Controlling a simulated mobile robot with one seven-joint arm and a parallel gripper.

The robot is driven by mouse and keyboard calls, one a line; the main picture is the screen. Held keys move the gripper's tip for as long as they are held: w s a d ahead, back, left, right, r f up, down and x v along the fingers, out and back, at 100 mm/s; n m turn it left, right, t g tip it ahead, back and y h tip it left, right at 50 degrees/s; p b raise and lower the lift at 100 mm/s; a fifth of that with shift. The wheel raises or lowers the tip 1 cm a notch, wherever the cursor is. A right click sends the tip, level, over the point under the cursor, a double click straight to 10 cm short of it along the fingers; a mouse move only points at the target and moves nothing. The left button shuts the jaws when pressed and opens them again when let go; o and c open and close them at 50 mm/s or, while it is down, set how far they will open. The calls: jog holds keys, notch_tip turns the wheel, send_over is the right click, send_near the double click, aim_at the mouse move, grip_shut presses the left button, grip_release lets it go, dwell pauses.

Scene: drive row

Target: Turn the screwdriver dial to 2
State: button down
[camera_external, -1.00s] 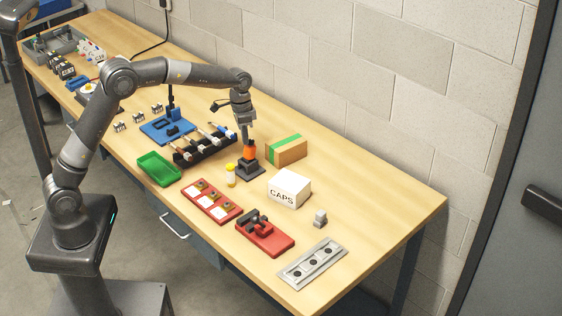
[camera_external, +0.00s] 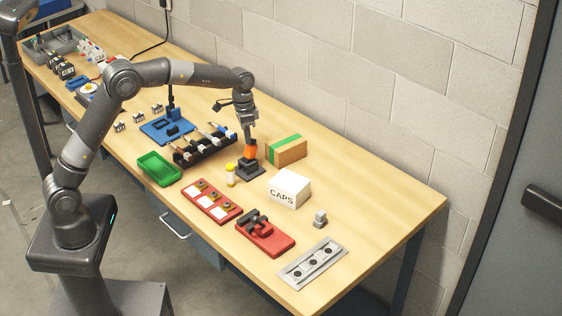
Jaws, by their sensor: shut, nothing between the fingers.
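The screwdriver (camera_external: 250,154) shows as an orange and dark body standing upright in a dark square stand (camera_external: 250,172) on the bench. My gripper (camera_external: 249,139) points down right at the top of the orange part. It is shut with nothing between its fingers. The fingertips look to touch or nearly touch the screwdriver's top; I cannot tell which. The dial and its numbers are too small to read and are partly hidden by my gripper.
A cardboard box with green tape (camera_external: 287,152) stands close to the right of the screwdriver. A white CAPS box (camera_external: 290,190) stands in front.

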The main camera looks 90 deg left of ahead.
jog(key=shift+s+a+f, duration=0.1)
jog(key=shift+s+a, duration=0.05)
jog(key=shift+a, duration=0.25)
dwell(0.3)
jog(key=shift+s, duration=0.35)
jog(key=shift+w+a+r, duration=0.15)
jog(key=shift+r, duration=0.85)
jog(key=shift+w+a+r, duration=0.15)
jog(key=shift+r, duration=0.9)
jog(key=shift+w+a+r, duration=0.15)
jog(key=shift+r, duration=0.85)
